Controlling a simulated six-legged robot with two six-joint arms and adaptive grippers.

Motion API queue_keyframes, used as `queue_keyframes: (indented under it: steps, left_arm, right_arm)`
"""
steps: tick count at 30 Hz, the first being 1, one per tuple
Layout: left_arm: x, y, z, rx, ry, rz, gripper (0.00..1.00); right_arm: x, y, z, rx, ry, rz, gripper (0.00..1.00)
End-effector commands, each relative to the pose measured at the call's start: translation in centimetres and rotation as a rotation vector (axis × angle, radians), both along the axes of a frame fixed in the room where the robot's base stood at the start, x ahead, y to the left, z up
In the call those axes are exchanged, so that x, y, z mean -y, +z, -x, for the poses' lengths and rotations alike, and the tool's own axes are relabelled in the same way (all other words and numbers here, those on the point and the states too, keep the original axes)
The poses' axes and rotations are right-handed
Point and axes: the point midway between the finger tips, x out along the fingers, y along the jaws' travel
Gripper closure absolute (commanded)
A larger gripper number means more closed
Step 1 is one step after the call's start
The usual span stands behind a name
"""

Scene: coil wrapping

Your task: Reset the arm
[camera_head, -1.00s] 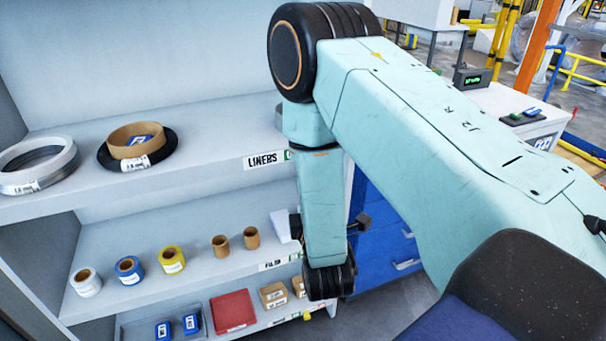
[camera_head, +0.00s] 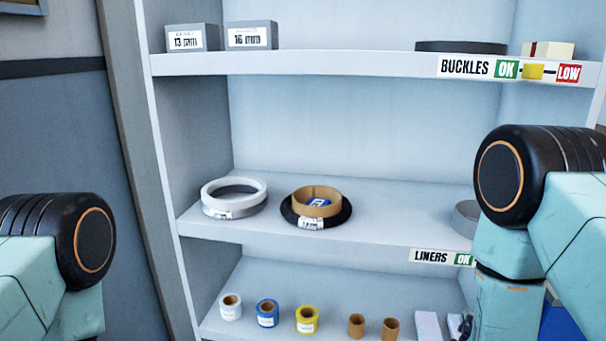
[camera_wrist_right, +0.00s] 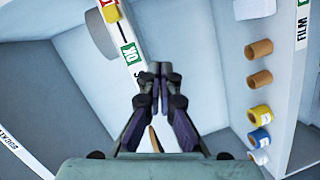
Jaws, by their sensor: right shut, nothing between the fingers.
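My right arm is at the right of the head view, in front of the shelf unit. Its right gripper shows clearly in the right wrist view (camera_wrist_right: 160,75). The two dark fingers are together with nothing between them. In the head view only a small dark part near the lower right edge shows, and the fingertips cannot be made out. My left arm is at the left edge of the head view; its gripper is out of frame.
The shelf unit (camera_head: 390,235) holds a white-and-grey ring (camera_head: 233,210), a brown ring on a black disc (camera_head: 318,208), a white roll (camera_head: 231,310), a blue roll (camera_head: 267,317), a yellow roll (camera_head: 307,322) and brown cores (camera_head: 356,327). Grey boxes (camera_head: 190,37) stand above.

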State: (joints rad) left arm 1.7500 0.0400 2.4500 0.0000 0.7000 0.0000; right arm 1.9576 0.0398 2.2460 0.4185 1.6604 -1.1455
Motion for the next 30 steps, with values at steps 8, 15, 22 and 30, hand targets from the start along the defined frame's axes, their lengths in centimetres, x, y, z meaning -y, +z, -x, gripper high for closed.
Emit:
queue_keyframes:
  steps: [8,15,22,30]
  left_arm:
    - [0.0,0.0,0.0,0.000,0.000,0.000,0.26]
    - [0.0,0.0,0.0,0.000,0.000,0.000,0.26]
    - [0.0,0.0,0.0,0.000,0.000,0.000,0.26]
    - [0.0,0.0,0.0,0.000,0.000,0.000,0.26]
  right_arm:
    - [-3.9,-10.5,6.5,-0.275,-0.143,-0.679,1.00]
    - [-8.1,-17.5,19.2,-0.644,-0.497,-1.070,1.00]
    - [-9.8,-19.0,28.4,-0.896,-0.671,-1.109,1.00]
    - [-9.8,-19.4,29.8,-0.921,-0.688,-1.101,1.00]
